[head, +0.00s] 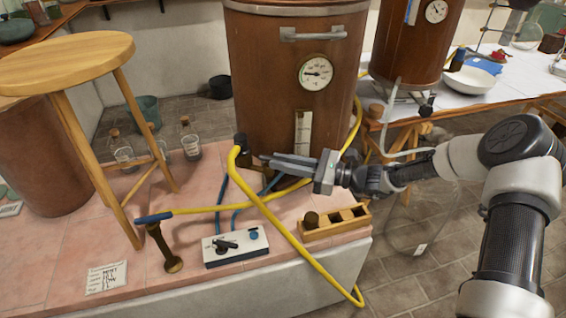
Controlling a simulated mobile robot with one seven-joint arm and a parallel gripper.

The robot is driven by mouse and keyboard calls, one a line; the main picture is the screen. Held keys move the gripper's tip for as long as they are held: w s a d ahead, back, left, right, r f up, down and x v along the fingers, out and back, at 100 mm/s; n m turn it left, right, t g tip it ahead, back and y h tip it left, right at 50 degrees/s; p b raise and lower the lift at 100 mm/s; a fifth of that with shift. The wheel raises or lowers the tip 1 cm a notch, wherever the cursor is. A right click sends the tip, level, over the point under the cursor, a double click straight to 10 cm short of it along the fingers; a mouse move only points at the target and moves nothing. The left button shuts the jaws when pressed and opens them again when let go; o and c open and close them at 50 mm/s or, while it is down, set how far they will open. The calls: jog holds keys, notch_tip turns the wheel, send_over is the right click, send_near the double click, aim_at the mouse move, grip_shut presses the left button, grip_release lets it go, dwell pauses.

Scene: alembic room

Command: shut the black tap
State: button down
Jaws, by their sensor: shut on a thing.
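The black tap (240,140) shows as a small dark upright piece at the lower left front of the large brown vessel (268,75), just above a bend of the yellow hose. My gripper (264,158) reaches in from the right, its fingers close together and pointing left. The fingertips are right beside the tap, in front of the vessel, and shut on a part of it. The gripped part is too small and too covered to make out. How far the tap is turned cannot be told.
The yellow hose (298,238) crosses in front, below my gripper. A white box (236,256) with black and blue knobs and a wooden rack (336,230) stand on the pink tiled ledge (190,290). A wooden stool (70,62) stands left. A second brown vessel (412,50) is at right.

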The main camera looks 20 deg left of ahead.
jog(key=c, duration=1.7)
grip_release()
jog(key=shift+r, duration=0.1)
